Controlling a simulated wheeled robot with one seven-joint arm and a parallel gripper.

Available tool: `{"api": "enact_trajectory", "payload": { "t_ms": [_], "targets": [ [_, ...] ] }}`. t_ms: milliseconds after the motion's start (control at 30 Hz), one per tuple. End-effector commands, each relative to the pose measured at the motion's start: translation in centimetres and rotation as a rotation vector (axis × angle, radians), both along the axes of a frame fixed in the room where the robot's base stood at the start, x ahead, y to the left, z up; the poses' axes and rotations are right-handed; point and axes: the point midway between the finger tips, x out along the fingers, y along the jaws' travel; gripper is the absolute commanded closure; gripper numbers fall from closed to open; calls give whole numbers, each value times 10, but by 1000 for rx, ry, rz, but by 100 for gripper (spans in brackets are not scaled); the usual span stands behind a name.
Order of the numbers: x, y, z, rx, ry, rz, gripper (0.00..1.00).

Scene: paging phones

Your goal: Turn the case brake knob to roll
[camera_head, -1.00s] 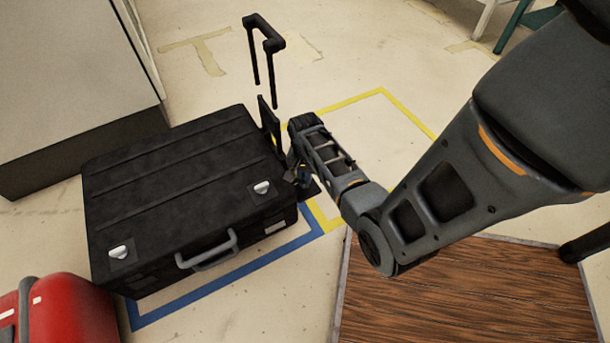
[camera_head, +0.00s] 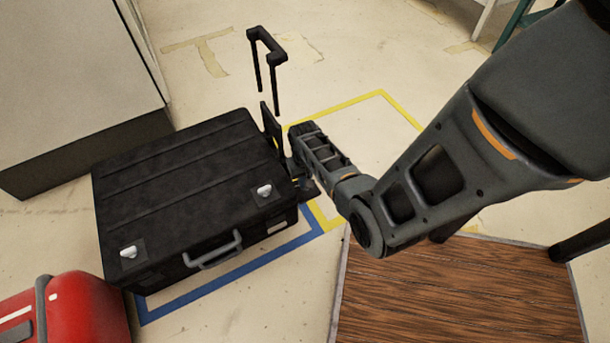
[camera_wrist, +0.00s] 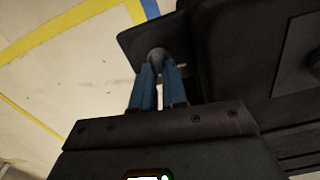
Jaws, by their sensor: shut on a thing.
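The black case (camera_head: 185,185) lies flat on the floor in the head view, with two silver latches and a grey front handle (camera_head: 213,250). My gripper (camera_wrist: 158,75) shows in the wrist view as two blue fingers. They are shut on a small grey round knob (camera_wrist: 156,54) set on a dark plate (camera_wrist: 135,42) beside the case. In the head view my gripper reaches the case's right side, by the base of the pull handle (camera_head: 266,45). My wrist and the case hide most of the fingers and the knob there. I cannot read the knob's setting.
A red case (camera_head: 88,312) stands at the lower left. A pale cabinet (camera_head: 70,75) is behind on the left. A wooden board (camera_head: 450,295) lies at the lower right. Blue tape (camera_head: 235,275) and yellow tape (camera_head: 400,108) mark the floor, which is open behind my gripper.

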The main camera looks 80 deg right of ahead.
Motion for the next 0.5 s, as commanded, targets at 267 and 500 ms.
{"api": "enact_trajectory", "payload": {
  "t_ms": [267,500],
  "targets": [
    [1,1,2,1,0,264,100],
    [2,2,1,0,0,491,100]
  ]
}}
